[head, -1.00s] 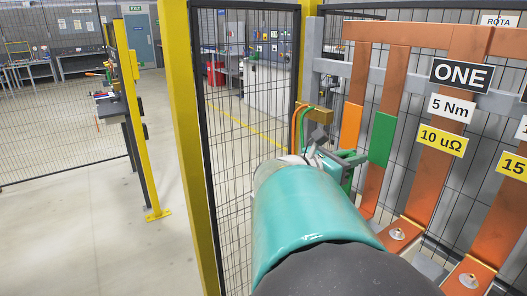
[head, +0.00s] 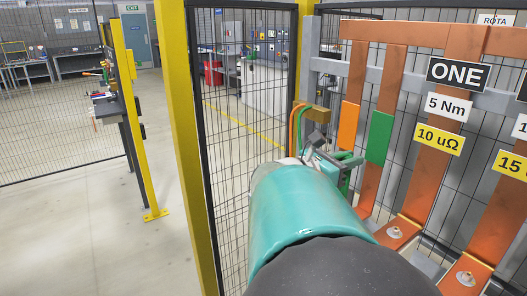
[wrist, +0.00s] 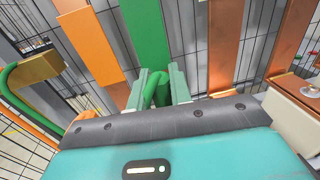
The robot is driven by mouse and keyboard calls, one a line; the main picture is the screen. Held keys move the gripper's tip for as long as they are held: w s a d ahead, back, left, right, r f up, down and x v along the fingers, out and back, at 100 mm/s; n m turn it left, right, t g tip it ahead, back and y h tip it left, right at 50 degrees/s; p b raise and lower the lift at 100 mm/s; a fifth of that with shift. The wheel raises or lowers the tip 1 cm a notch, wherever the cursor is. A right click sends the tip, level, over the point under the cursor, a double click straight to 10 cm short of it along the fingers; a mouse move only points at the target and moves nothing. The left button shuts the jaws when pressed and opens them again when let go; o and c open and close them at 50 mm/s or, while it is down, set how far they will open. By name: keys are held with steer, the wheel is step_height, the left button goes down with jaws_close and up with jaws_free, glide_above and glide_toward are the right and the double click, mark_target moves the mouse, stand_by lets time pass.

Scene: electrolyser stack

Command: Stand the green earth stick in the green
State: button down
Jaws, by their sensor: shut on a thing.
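My gripper (head: 345,165) is shut on a green piece (wrist: 158,88) that shows as a bent bar between the fingers in the wrist view; I take it for the green earth stick. Most of the stick is hidden by the fingers and wrist. A flat green panel (head: 380,138) on a copper bar is just behind and right of the gripper in the head view. In the wrist view the green panel (wrist: 145,35) is straight beyond the fingertips. I cannot tell whether the held piece touches it. No separate green socket is clear.
An orange panel (head: 348,125) is left of the green one. A brass-coloured block (wrist: 35,80) with green and orange cables is left of the gripper. Copper bars (head: 430,150) with bolted feet stand right. A yellow post (head: 190,150) and mesh fence stand left.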

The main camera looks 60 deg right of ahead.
steer(key=shift+f, duration=1.25)
steer(key=c, duration=1.2)
jaws_free()
steer(key=v, duration=1.4)
steer(key=shift+f, duration=0.1)
steer(key=w+a+f+m+t+y, duration=0.3)
steer(key=a+f+t, duration=0.1)
steer(key=a, duration=0.4)
steer(key=w+a+f+m+t+y, duration=0.2)
steer(key=w+a+f+t+y, duration=0.15)
steer(key=a, duration=0.35)
steer(key=w+a+f+m+t+y, duration=0.25)
steer(key=a+f+t+y, duration=0.2)
steer(key=a, duration=0.35)
steer(key=a+m+t+y, duration=0.1)
steer(key=a, duration=0.3)
steer(key=w+a+m+t+y, duration=0.1)
steer(key=a+m+y, duration=0.1)
steer(key=a, duration=0.2)
steer(key=w+a+m+y, duration=0.1)
steer(key=a, duration=0.3)
steer(key=shift+r+t, duration=0.35)
steer(key=shift+t, duration=0.05)
